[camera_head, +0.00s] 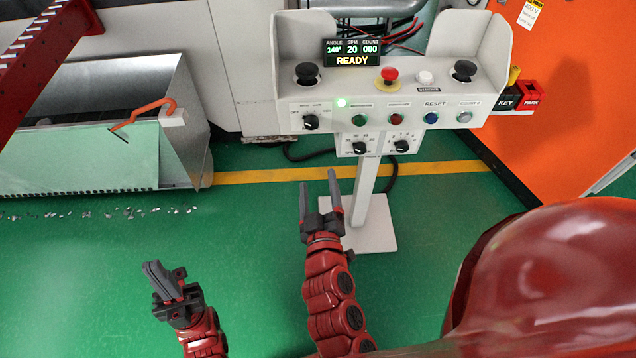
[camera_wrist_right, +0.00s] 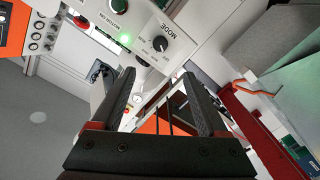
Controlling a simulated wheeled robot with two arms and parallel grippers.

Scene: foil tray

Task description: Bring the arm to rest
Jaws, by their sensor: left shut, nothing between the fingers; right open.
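My right gripper (camera_head: 319,192) is open and empty, in front of the control stand's post in the head view. Its two dark fingers (camera_wrist_right: 160,100) also show spread apart in the right wrist view, with nothing between them. My left gripper (camera_head: 160,280) is shut and empty over the green floor at the lower left of the head view. The control panel (camera_head: 312,112) stands on a white post (camera_head: 366,180) beyond the right gripper; its display (camera_head: 352,53) reads READY, 140°, 20 and 000. A green lamp (camera_head: 341,102) is lit on it, and also in the right wrist view (camera_wrist_right: 125,39).
A grey metal bin (camera_head: 185,105) with an orange hook (camera_head: 143,113) is at the left. An orange cabinet (camera_head: 560,90) is at the right. Green floor (camera_head: 110,250) is open around the left gripper.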

